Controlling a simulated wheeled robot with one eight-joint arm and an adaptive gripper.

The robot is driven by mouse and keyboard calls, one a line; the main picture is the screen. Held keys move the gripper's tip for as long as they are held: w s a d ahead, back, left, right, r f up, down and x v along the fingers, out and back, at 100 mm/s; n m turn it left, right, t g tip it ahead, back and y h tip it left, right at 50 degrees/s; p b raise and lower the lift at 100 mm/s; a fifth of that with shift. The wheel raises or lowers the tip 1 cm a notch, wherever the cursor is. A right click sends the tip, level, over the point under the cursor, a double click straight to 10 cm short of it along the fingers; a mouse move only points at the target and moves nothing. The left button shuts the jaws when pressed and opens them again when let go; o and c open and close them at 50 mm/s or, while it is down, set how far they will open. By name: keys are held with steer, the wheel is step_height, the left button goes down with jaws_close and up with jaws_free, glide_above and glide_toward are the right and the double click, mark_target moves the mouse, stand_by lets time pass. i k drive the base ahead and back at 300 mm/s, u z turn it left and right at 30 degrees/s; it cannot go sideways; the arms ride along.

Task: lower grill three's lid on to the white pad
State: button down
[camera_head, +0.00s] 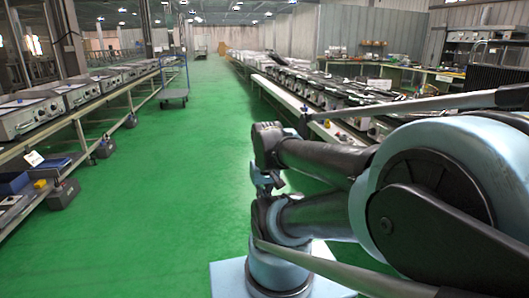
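A row of grill-like appliances with dark tops (345,92) runs along the right-hand bench, partly hidden behind my arm. I cannot tell which one is grill three, or how its lid stands. No separate white pad can be made out. A small dark part that looks like my gripper (265,182) hangs below the end of my upper arm link, in front of the green floor. It is apart from the appliances. Its fingers are too small and dark to show whether they are open, and no held thing shows.
A long white bench edge (290,101) fronts the right-hand row. Several metal box appliances (75,95) stand on the left bench. A wheeled trolley (173,94) stands in the aisle. The green floor (180,170) between is clear.

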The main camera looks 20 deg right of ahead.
mark_target(478, 77)
steer(key=i, duration=2.3)
steer(key=z, duration=3.7)
steer(key=i, duration=1)
steer(key=u, duration=0.05)
